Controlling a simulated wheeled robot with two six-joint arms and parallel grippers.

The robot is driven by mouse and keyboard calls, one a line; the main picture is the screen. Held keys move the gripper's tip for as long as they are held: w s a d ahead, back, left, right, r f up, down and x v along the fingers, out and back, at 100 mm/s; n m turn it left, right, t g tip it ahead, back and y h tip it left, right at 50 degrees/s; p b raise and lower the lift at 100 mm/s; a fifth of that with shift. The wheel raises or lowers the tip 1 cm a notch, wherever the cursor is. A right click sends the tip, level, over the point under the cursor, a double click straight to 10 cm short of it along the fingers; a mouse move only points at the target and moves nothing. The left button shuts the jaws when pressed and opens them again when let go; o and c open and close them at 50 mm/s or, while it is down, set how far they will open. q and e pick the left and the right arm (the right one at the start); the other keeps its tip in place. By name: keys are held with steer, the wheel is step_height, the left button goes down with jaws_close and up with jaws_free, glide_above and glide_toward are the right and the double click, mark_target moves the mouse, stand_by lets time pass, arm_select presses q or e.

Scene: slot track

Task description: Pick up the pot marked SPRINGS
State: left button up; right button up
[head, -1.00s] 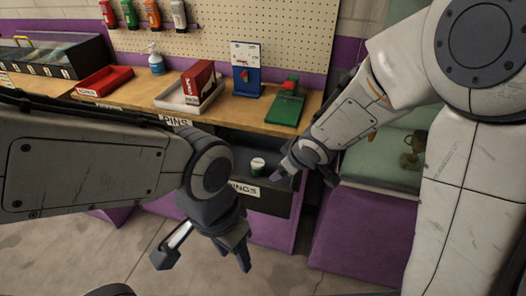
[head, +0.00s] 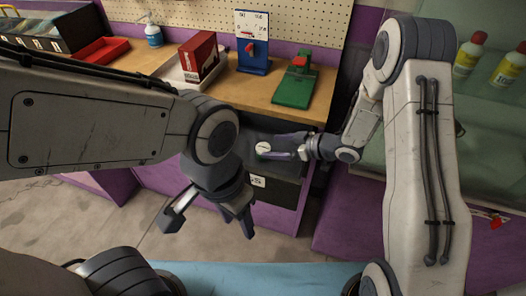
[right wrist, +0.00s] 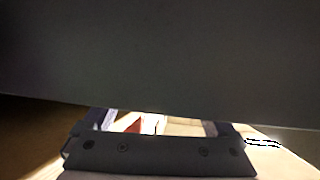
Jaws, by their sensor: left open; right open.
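A small pot with a pale lid (head: 263,148) stands in the open dark drawer (head: 283,190). The drawer label (head: 257,181) is partly hidden by my left gripper and shows only its last letters. No marking on the pot is readable. My right gripper (head: 279,148) is inside the drawer with its fingers pointing left at the pot and covering part of it. Whether it touches the pot cannot be told. It is open. My left gripper (head: 207,222) is open and empty in front of the drawer. In the right wrist view a dark surface hides the pot.
The wooden bench (head: 245,88) above the drawer holds a red box (head: 198,56) in a tray, a blue stand (head: 252,42), a green device (head: 295,85) and a red tray (head: 100,50). Bottles (head: 468,53) stand at right. The floor (head: 110,225) at left is clear.

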mark_target(264, 147)
steer(key=x, duration=0.5)
steer(key=shift+s+a, duration=0.15)
steer(key=shift+s, duration=0.1)
jaws_close()
